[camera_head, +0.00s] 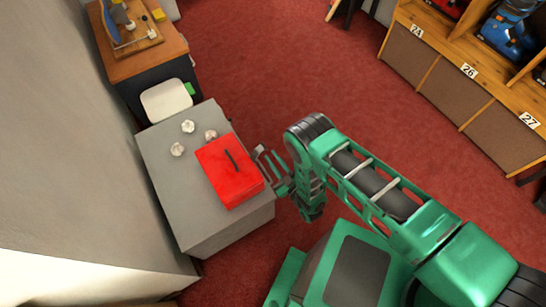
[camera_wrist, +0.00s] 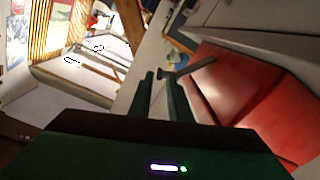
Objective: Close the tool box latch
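The red tool box (camera_head: 222,178) sits on a grey cabinet, with a dark handle (camera_head: 231,160) on its top. My gripper (camera_head: 264,152) is beside the box's right side, with its two fingers apart. In the wrist view, the gripper (camera_wrist: 161,80) is open, with a gap between the dark fingers. The red box (camera_wrist: 240,95) fills the right of that view. A grey bar with a dark knob (camera_wrist: 190,70) shows at the fingertips, near the box's edge. I cannot tell whether it is the latch, nor whether it touches a finger.
The grey cabinet (camera_head: 165,165) also carries several small whitish crumpled lumps (camera_head: 188,126) behind the box. A white stool seat (camera_head: 166,100) and a wooden desk (camera_head: 125,65) stand beyond it. A wooden shelf (camera_head: 450,75) is at the upper right. Red carpet between is free.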

